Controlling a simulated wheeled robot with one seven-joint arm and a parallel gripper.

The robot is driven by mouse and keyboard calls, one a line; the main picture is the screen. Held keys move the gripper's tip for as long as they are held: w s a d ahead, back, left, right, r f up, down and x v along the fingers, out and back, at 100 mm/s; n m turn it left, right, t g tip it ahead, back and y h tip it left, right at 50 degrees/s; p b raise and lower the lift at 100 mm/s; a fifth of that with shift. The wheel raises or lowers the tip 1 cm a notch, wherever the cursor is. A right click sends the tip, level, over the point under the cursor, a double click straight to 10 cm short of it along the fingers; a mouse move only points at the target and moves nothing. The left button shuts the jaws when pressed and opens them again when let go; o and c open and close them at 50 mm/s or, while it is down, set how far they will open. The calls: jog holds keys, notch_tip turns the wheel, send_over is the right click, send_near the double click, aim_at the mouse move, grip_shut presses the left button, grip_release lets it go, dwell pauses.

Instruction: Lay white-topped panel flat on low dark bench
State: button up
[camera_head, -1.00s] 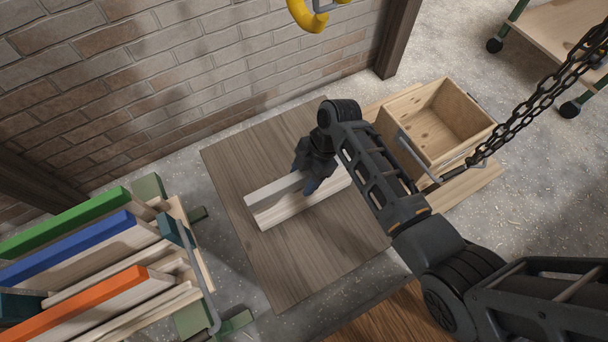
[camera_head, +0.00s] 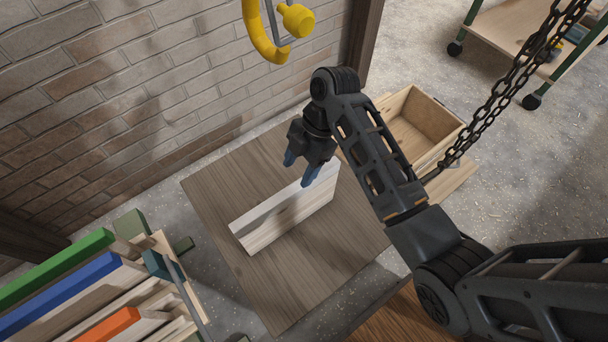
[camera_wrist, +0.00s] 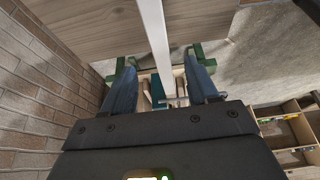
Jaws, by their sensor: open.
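The panel (camera_head: 290,216) stands on its long edge on a low grey-brown wooden bench top (camera_head: 240,180). Its narrow white edge (camera_head: 265,208) faces up and its pale wood face shows toward the camera. My gripper (camera_head: 298,173) is over the right part of the panel, with its blue fingers apart and pointing down. In the wrist view the white edge (camera_wrist: 155,35) runs between the two open fingers (camera_wrist: 163,85), with space visible on both sides. Contact with the panel cannot be made out. The bench top also shows there (camera_wrist: 90,25).
A rack with green, blue and orange-topped boards (camera_head: 75,285) stands at lower left. An open wooden crate (camera_head: 415,125) is behind my arm at right. A brick wall (camera_head: 130,90) rises behind the bench. A chain (camera_head: 500,90) and a yellow hook (camera_head: 262,35) hang above.

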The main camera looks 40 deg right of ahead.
jog(key=shift+d+r, duration=0.1)
jog(key=shift+r, duration=0.05)
jog(key=s+a+f+m+t+h, duration=0.1)
jog(key=s+a+f+m+t, duration=0.25)
jog(key=s+f+m, duration=0.35)
jog(key=s+d+r+m+t+h, duration=0.1)
jog(key=s+r+m+t+h, duration=0.2)
jog(key=s, duration=0.8)
jog(key=s+r+m+t, duration=0.4)
jog(key=s+r, duration=0.2)
jog(key=r, duration=0.6)
jog(key=s+d+r+m+t, duration=0.1)
jog(key=s+r+m+t, duration=0.3)
jog(key=s+r, duration=0.3)
notch_tip(320, 180, up, 5)
jog(key=shift+s+d+r, duration=0.15)
jog(key=shift+s+d, duration=0.05)
jog(key=shift+d, duration=0.1)
jog(key=shift+w+t, duration=0.1)
jog(key=shift+t, duration=0.15)
